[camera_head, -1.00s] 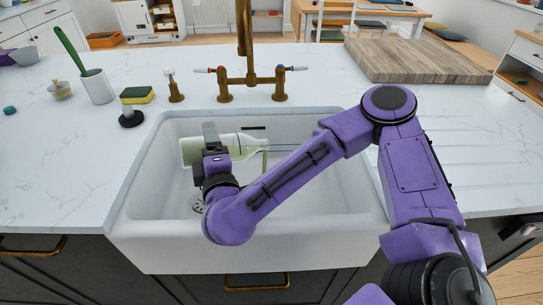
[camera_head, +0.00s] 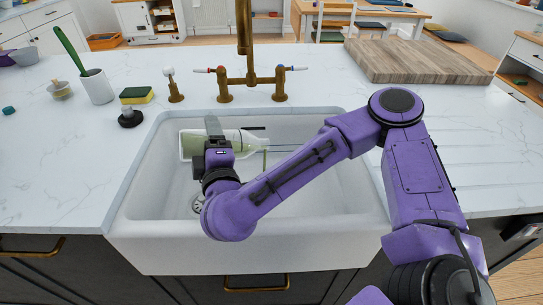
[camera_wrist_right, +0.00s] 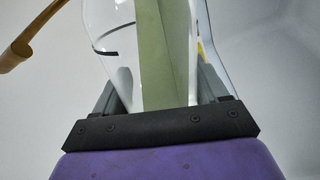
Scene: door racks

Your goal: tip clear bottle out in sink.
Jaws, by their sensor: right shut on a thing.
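The clear bottle (camera_head: 238,140) lies on its side inside the white sink (camera_head: 325,205), its neck toward the right. A thin greenish stream falls from its mouth. My right gripper (camera_head: 214,135) is shut around the bottle's body and holds it above the sink floor. In the right wrist view the clear bottle (camera_wrist_right: 118,50) fills the space between the fingers, with a green band through it. The drain (camera_head: 198,203) shows partly beside my wrist. My left gripper is not in view.
A brass tap (camera_head: 250,80) with two handles stands behind the sink. A sponge (camera_head: 137,95), a white cup with a green brush (camera_head: 97,86) and a small jar (camera_head: 60,89) stand at the left. A wooden board (camera_head: 420,62) lies at the back right. The right counter is clear.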

